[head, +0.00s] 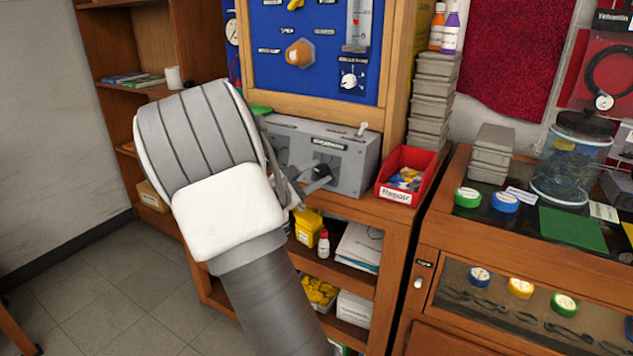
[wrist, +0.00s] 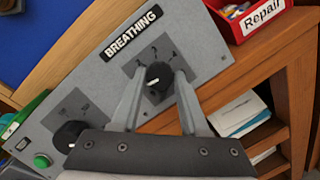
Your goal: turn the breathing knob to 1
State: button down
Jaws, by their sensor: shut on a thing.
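The breathing knob (wrist: 158,74) is a black round knob on a grey panel under a black "BREATHING" label (wrist: 132,33). My gripper (wrist: 160,80) has one finger on each side of it and is shut on it. The scale marks around the knob are too small to read, and I cannot tell which one it points to. In the head view, my gripper (head: 309,180) reaches the front of the grey test box (head: 350,170). My own arm hides the box's left part there.
A second black knob (wrist: 68,134) and a green button (wrist: 41,160) are on the same panel. A red bin (head: 408,177) of small parts stands close to the box's right. A blue board (head: 270,30) rises behind the box. Open shelves are below.

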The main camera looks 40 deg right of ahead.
jog(key=shift+m+b, duration=0.4)
jog(key=shift+m, duration=0.3)
jog(key=shift+c, duration=2.1)
grip_release()
jog(key=shift+a, duration=0.1)
jog(key=p+v, duration=0.3)
jog(key=v, duration=1.4)
jog(key=shift+a+p, duration=0.2)
jog(key=shift+p, duration=0.2)
jog(key=shift+w+r, duration=0.1)
jog(key=shift+r, duration=0.05)
